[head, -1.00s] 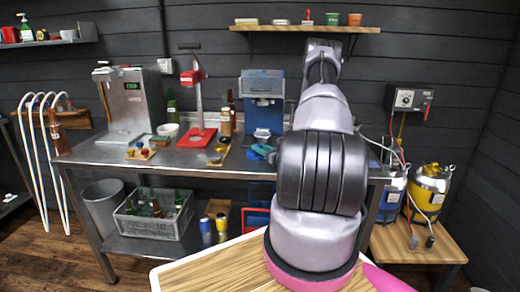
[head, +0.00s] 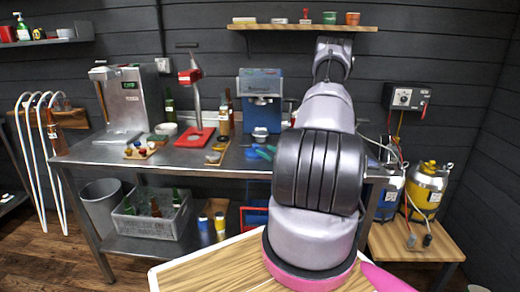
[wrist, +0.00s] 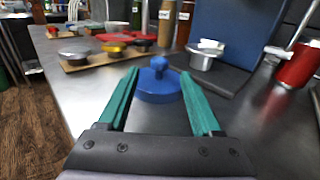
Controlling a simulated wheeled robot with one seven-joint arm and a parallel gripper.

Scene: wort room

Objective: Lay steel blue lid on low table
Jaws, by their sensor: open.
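The steel blue lid (wrist: 158,86), a round disc with a knob on top, lies flat on the steel workbench (wrist: 75,95) near its edge. My gripper (wrist: 158,74) is open, with one teal finger on each side of the lid's knob in the wrist view. The fingers do not visibly touch the knob.
A blue machine with a metal cup (wrist: 205,55) stands just behind the lid. A red cylinder (wrist: 299,66) is at the right. A wooden board (wrist: 90,62) with small caps lies at the left. The low table's front part holds connectors (head: 427,240) and some bare wood.

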